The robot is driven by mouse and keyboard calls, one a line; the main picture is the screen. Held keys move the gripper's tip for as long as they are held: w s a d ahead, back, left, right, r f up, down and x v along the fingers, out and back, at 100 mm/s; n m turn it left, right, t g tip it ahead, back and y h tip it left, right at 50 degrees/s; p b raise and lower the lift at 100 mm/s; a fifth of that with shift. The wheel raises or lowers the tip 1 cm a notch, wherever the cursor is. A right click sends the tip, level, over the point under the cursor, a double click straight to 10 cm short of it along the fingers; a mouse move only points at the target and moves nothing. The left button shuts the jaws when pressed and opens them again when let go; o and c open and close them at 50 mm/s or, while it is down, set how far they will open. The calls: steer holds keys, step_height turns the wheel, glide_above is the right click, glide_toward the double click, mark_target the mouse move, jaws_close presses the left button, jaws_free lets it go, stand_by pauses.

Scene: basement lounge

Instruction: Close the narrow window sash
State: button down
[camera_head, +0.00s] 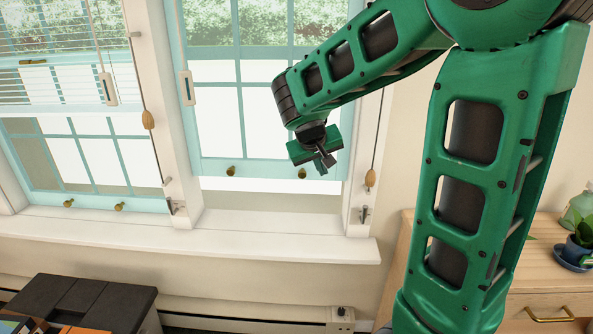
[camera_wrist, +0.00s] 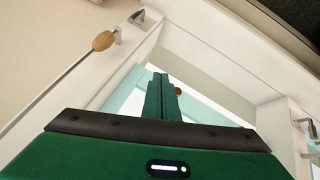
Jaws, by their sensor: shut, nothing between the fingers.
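The narrow window sash (camera_head: 243,168) is the pale teal one on the right in the head view. Its bottom rail is raised, with an open gap (camera_head: 270,199) between it and the white sill. The rail carries two brass knobs, one on the left (camera_head: 231,171) and one on the right (camera_head: 302,173). My gripper (camera_head: 325,164) is shut and empty, in front of the rail's right end close to the right knob. In the wrist view, the shut fingers (camera_wrist: 163,88) overlap the teal rail (camera_wrist: 128,91), with a brass knob (camera_wrist: 178,92) beside them. Contact cannot be told.
A wider sash (camera_head: 95,203) stands to the left, its bottom rail at the sill, behind blinds (camera_head: 50,80). Cords with wooden pulls hang on the frame, one right of my gripper (camera_head: 371,178). The white sill (camera_head: 270,228) is clear. A wooden dresser (camera_head: 545,290) stands at right.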

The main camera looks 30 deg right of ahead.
steer(key=w+a+r+n+t+h, duration=0.1)
steer(key=w+a+n+t, duration=0.3)
steer(key=w, duration=0.7)
steer(key=w+d+f+m, duration=0.1)
steer(key=w+d+f, duration=0.1)
steer(key=d+f, duration=0.1)
steer(key=w+d+f+m+g, duration=0.1)
steer(key=w+d+f, duration=0.2)
steer(key=f, duration=0.3)
steer(key=shift+w+f, duration=0.25)
steer(key=shift+d, duration=0.15)
